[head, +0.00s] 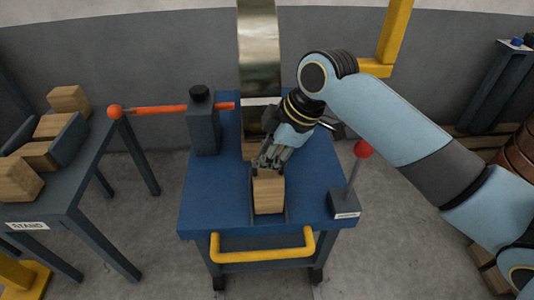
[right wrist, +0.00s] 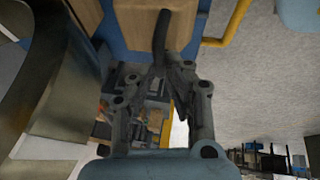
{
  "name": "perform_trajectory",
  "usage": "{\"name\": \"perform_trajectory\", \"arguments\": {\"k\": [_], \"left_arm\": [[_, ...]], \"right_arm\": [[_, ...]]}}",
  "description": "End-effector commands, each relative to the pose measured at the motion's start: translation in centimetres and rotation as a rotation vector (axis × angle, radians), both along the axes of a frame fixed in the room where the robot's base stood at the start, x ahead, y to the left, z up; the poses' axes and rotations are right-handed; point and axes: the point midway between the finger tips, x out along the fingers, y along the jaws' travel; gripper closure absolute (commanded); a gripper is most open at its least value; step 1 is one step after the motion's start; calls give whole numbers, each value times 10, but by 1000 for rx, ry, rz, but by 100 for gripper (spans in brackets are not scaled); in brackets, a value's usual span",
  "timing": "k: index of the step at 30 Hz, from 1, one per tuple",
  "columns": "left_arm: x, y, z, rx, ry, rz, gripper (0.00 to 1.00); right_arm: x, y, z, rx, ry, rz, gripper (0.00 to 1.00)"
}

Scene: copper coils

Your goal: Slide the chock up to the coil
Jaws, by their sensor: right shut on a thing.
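The shiny metal coil (head: 260,55) stands upright at the back of the blue cart (head: 310,190); its top leaves the head view. The wooden chock (head: 269,195) lies in a dark channel in front of the coil, with a gap between them. My right gripper (head: 268,166) reaches down between them and is shut on the chock's coil-side end. In the right wrist view the chock (right wrist: 150,28) is at the top by the fingers, and the coil (right wrist: 62,75) curves along the left. My left gripper is not in view.
Another wooden piece (head: 249,151) shows beside the coil's foot. A dark post (head: 203,130) with an orange bar (head: 160,110) stands left of the coil. A red-knobbed lever (head: 361,150) rises at the right. A stand (head: 75,190) with several wooden blocks is at the left.

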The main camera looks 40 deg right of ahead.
Motion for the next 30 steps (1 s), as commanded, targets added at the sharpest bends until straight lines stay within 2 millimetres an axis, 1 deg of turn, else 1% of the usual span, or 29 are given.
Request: {"name": "perform_trajectory", "arguments": {"k": [5, 9, 12, 20, 21, 25, 30], "left_arm": [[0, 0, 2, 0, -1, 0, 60], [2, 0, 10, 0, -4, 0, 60], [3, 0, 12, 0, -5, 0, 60], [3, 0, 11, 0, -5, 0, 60], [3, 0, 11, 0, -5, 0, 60], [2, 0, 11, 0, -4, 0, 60], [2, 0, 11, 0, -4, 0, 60]], "right_arm": [[2, -2, 1, -1, 1, 0, 100], [19, -12, 3, -3, -2, -1, 100], [25, -16, 1, -2, 0, -1, 100], [24, -15, 0, -1, 1, 0, 100], [24, -15, 0, -1, 2, 0, 83], [24, -15, 0, 0, 1, 0, 66], [24, -15, 0, -1, 1, 0, 66]]}}
